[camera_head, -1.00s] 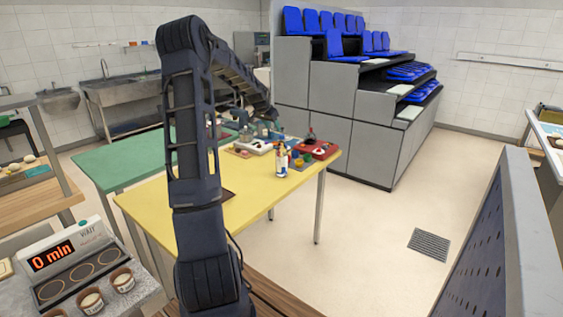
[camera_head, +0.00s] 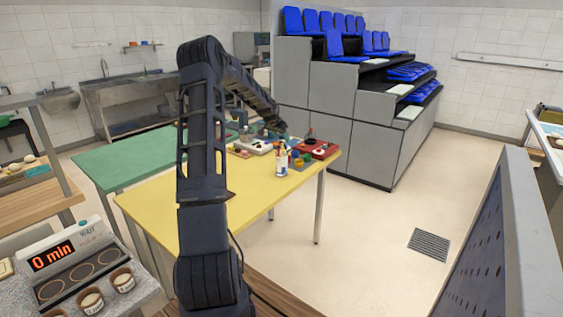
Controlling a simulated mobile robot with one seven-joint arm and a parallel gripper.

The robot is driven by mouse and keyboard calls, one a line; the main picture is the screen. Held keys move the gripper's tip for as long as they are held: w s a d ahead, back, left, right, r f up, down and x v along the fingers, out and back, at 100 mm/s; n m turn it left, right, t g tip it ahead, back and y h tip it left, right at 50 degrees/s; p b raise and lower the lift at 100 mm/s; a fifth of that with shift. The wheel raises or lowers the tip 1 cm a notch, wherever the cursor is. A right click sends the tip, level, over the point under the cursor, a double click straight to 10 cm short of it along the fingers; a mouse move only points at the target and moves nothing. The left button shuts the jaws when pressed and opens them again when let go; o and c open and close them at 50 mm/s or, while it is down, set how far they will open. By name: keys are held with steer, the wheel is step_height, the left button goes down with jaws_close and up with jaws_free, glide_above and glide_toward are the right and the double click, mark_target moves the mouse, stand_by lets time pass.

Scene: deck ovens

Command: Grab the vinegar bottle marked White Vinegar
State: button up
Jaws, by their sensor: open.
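My gripper (camera_head: 272,128) is open at the end of my outstretched arm. It is above the far end of the yellow table (camera_head: 187,205), among a cluster of small items. No label reading White Vinegar can be read at this distance. A white bottle-like or cup-like item (camera_head: 281,163) with a coloured top stands near the table's right edge. I cannot tell whether it is the vinegar bottle. Other items close to the gripper are small and partly hidden by it and my arm. I cannot tell whether the gripper touches any of them.
A red tray-like item (camera_head: 326,153) and a pale box with dark parts (camera_head: 252,146) lie on the table's far end. A green table (camera_head: 115,160) adjoins at the left. Grey tiered seating (camera_head: 330,115) stands behind. The floor on the right is clear around a drain grate (camera_head: 429,243).

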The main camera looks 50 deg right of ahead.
steer(key=shift+x, duration=1.35)
jaws_close()
stand_by(0.3)
